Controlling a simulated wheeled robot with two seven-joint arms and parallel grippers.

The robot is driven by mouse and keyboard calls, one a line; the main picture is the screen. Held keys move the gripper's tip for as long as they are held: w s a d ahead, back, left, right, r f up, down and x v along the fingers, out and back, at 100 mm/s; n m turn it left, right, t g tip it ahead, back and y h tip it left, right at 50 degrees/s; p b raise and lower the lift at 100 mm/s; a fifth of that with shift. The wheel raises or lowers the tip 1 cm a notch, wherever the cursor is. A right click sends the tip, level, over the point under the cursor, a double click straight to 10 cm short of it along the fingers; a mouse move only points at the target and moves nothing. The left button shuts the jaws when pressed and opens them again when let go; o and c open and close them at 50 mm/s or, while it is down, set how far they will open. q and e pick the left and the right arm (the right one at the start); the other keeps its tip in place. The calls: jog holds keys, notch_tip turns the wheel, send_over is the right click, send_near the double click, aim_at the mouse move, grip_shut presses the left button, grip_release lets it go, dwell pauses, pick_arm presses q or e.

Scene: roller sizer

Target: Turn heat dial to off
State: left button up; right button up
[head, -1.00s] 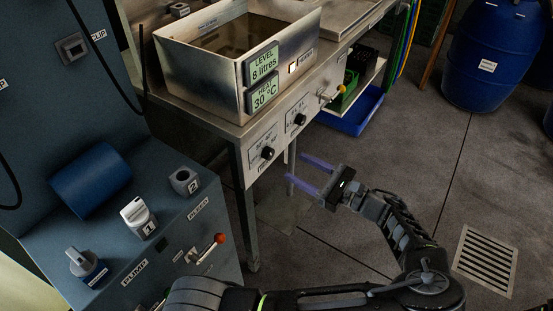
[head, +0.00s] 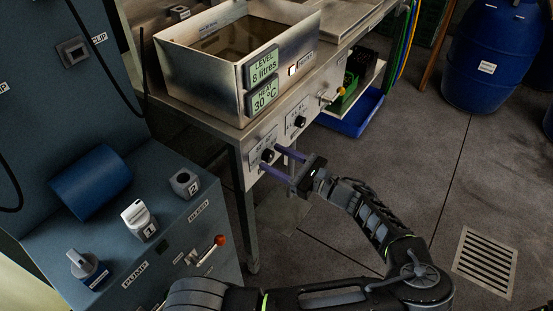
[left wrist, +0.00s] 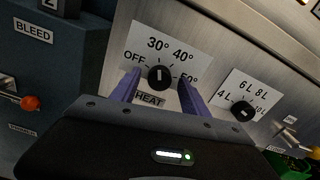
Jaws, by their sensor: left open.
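The heat dial (left wrist: 159,77) is a black knob on a white plate marked OFF, 30°, 40° and a partly hidden higher mark, above a HEAT label. Its white pointer stands about upright in the left wrist view, near the 30° and 40° marks. It also shows in the head view (head: 267,155) on the front of the steel bench. My left gripper (head: 277,160) is open, its two purple fingers (left wrist: 160,88) on either side of the dial's lower part. I cannot tell whether they touch it. My right gripper is not in view.
A second black dial (left wrist: 243,111), marked in litres, sits to the right on the same panel. A steel tank (head: 215,65) stands above, with a readout of 30 °C (head: 262,98). A blue machine (head: 120,180) stands left of the bench.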

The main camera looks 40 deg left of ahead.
pick_arm(q)
jog(key=shift+c, duration=0.3)
grip_shut()
jog(key=shift+n, duration=0.4)
jog(key=n, duration=0.4)
jog(key=n+b, duration=0.1)
jog(key=n, duration=0.4)
dwell(0.5)
dwell(0.4)
jog(key=shift+o, duration=0.3)
grip_release()
